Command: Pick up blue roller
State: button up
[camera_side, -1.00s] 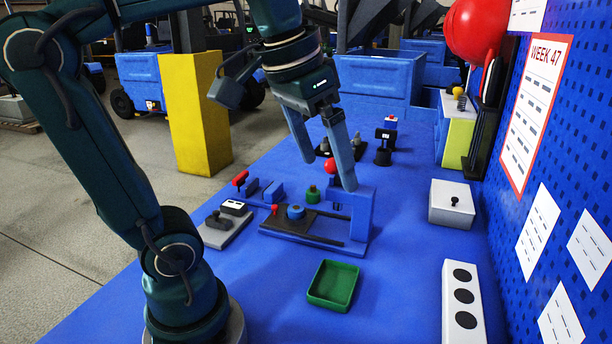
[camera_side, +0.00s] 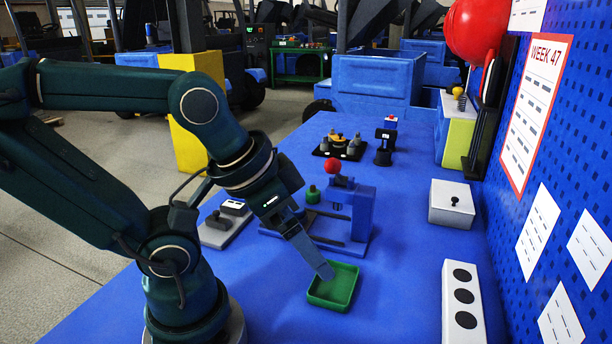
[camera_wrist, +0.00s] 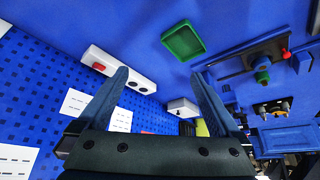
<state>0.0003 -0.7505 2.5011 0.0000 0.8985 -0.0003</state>
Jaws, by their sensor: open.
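The blue roller (camera_wrist: 262,77) shows small in the wrist view, on the dark plate of the blue fixture (camera_wrist: 235,62), close to a green knob (camera_wrist: 263,65). In the side view my gripper hides it, while the fixture's upright (camera_side: 362,215) stays in view. My gripper (camera_wrist: 161,75) is open and empty, its fingers spread wide in the wrist view. In the side view one finger of my gripper (camera_side: 324,268) points down at the green tray (camera_side: 350,285), nearer the camera than the fixture. The tray looks empty.
A white box with a dark knob (camera_side: 452,203) and a white block with black discs (camera_side: 462,300) stand at the right, before the blue pegboard (camera_side: 560,120). A black-based fixture (camera_side: 340,148) stands farther back. The table between tray and white box is clear.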

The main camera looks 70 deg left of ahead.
jog(key=c, duration=0.7)
